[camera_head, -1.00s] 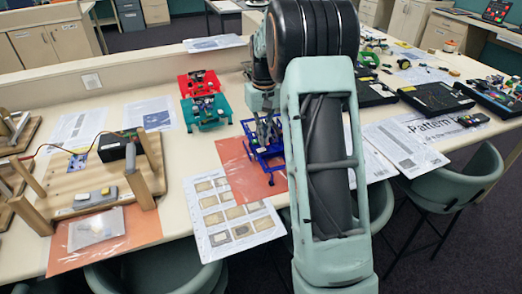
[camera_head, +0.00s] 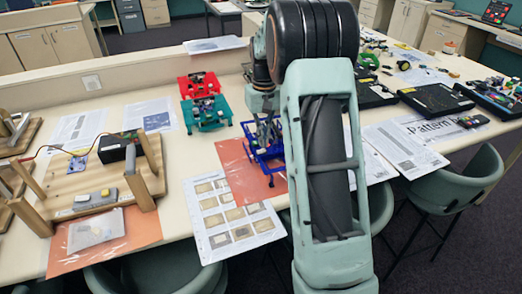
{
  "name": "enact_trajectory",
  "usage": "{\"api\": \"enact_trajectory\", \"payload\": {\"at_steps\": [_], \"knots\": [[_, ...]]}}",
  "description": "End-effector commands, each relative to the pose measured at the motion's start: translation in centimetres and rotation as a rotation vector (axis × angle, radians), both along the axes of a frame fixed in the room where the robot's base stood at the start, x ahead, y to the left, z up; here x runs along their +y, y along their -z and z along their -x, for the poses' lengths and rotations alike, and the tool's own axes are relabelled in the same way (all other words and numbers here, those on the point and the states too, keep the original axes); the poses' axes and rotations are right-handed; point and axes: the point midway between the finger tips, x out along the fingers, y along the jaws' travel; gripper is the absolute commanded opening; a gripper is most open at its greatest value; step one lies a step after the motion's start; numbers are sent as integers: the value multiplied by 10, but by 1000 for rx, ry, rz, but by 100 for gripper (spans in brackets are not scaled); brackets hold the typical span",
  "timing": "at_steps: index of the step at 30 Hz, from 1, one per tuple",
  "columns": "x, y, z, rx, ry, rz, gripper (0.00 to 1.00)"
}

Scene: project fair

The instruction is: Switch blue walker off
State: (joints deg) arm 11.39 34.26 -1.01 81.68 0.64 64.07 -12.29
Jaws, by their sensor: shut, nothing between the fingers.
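The blue walker (camera_head: 268,156) stands on an orange sheet on the table, left of my forearm. It is a small blue frame on legs, and my arm hides part of its right side. My gripper (camera_head: 267,138) points down at the top of the walker, over its middle. Its fingers look closed together and dark, with nothing seen between them. I cannot tell whether the fingertips touch the walker. The walker's switch is too small or hidden to make out.
A teal walker (camera_head: 207,115) and a red walker (camera_head: 199,85) stand behind to the left. A printed picture sheet (camera_head: 232,215) lies in front. A wooden rig (camera_head: 90,185) stands at left. Black trays (camera_head: 436,99) lie at right. Chairs (camera_head: 455,190) line the front edge.

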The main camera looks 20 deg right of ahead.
Motion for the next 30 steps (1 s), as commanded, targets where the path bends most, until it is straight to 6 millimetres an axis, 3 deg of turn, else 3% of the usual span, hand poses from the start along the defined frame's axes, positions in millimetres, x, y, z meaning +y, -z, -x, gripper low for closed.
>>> {"api": "enact_trajectory", "payload": {"at_steps": [30], "knots": [[0,12,0,0,0,0,0]]}}
